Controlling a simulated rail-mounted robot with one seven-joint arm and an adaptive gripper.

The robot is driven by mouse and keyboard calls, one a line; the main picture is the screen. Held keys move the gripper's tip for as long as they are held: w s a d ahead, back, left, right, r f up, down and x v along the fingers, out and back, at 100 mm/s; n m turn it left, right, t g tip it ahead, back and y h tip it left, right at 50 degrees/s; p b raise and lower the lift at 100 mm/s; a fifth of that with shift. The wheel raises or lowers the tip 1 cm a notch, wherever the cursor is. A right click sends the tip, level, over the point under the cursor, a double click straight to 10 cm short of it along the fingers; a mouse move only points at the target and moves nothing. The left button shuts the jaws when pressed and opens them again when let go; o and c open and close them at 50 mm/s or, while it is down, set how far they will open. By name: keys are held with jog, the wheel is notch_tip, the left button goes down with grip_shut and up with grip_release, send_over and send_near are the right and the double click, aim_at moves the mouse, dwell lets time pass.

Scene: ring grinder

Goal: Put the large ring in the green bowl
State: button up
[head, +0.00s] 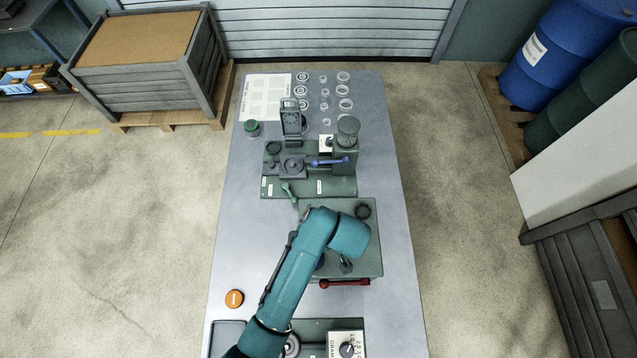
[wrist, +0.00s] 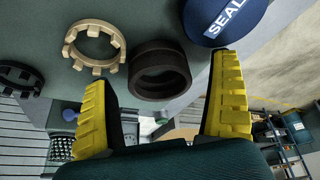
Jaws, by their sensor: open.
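My gripper (wrist: 165,100) shows in the wrist view with two yellow-padded fingers spread wide apart, empty. A thick dark ring (wrist: 160,85) lies on a green-grey surface beyond the fingertips, between their lines and apart from them. A tan notched ring (wrist: 70,50) is left of it, and a dark notched ring (wrist: 18,90) is at the far left. I cannot tell for sure which is the large ring. In the head view my arm hides most of the gripper; a dark ring (head: 362,212) shows on the green plate. No green bowl is clearly recognisable; a small green round item (head: 252,128) stands far left.
A blue round thing marked SEAL (wrist: 228,18) is near the right finger. A green machine with a blue lever (head: 330,162) stands behind the plate (head: 368,262); a red lever (head: 343,283) is at its front. Small rings (head: 344,90) lie at the back. An orange disc (head: 234,298) is left.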

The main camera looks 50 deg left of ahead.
jog(key=c, duration=1.3)
jog(key=shift+c, duration=0.3)
